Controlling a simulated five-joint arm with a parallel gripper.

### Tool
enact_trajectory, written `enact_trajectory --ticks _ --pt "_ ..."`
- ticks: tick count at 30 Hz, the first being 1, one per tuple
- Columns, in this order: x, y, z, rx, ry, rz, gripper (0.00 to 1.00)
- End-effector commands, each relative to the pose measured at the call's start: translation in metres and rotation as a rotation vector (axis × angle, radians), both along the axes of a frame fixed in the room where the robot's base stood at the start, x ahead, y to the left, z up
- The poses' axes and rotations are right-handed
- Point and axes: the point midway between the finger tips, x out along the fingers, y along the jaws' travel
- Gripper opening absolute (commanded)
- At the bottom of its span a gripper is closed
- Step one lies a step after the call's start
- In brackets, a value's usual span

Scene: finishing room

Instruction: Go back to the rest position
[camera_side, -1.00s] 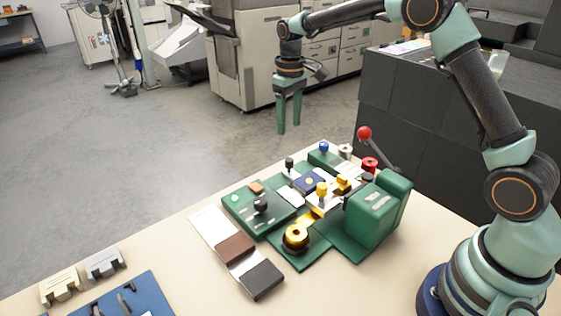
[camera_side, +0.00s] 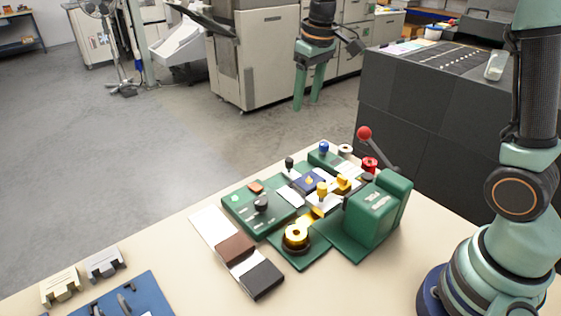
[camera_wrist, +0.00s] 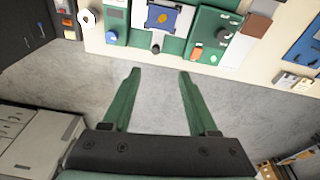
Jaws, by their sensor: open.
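My gripper (camera_side: 308,101) is raised in the air beyond the far edge of the table in the side view, its two green fingers pointing down. It is open and empty. In the wrist view my gripper (camera_wrist: 158,72) shows its fingers spread apart with bare grey floor between them. The green machine set (camera_side: 372,215) stands on the table, with a red-knobbed lever (camera_side: 365,133), a brass ring (camera_side: 296,237) and several coloured knobs. My gripper is apart from all of it.
The cream table (camera_side: 190,270) holds white, brown and dark swatches (camera_side: 236,248), a blue tool mat (camera_side: 128,298) and two small blocks (camera_side: 104,262). A dark cabinet (camera_side: 430,115) stands behind at right. A beige printer (camera_side: 270,50) stands at the back. Open floor lies at left.

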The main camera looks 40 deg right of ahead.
Motion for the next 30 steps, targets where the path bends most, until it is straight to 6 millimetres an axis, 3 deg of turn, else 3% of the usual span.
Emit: enact_trajectory --ticks 3,9,18,24,30 --pt "-0.029 0.003 0.018 0.003 -0.059 -0.016 0.59" --pt "-0.078 0.007 0.031 0.011 -0.151 -0.043 0.59" --pt "-0.143 0.011 0.021 0.029 -0.278 -0.082 0.59" --pt "-0.163 0.013 0.01 0.037 -0.323 -0.095 0.59" --pt "-0.167 0.013 0.007 0.039 -0.33 -0.099 0.59"
